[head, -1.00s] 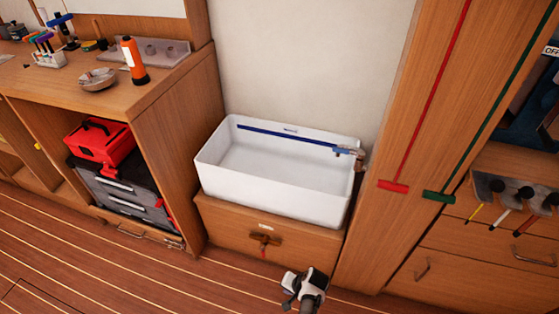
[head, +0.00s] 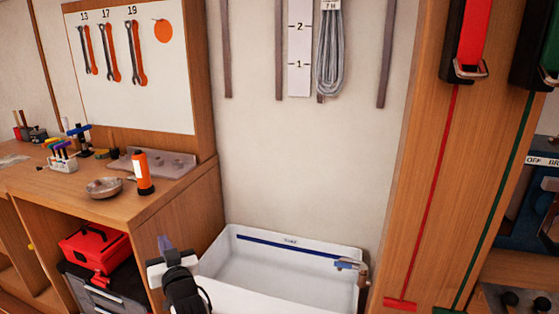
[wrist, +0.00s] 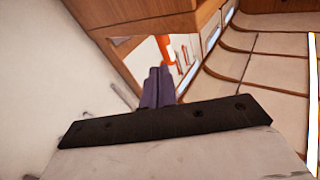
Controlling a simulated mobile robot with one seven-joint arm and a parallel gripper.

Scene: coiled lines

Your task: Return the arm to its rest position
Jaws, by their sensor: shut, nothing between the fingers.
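My gripper (head: 165,243) shows at the lower middle of the head view, raised in front of the wooden workbench and just left of the white basin (head: 235,285). Its fingers are together with nothing between them. In the wrist view the closed fingers (wrist: 158,88) stick up beyond a dark bar, with a pale wall to the left and wood above. The rest of my arm is mostly below the frame.
A red toolbox (head: 95,248) sits on the shelf below. A coiled grey line (head: 329,60) hangs on the wall. A wooden post (head: 425,130) stands at the right.

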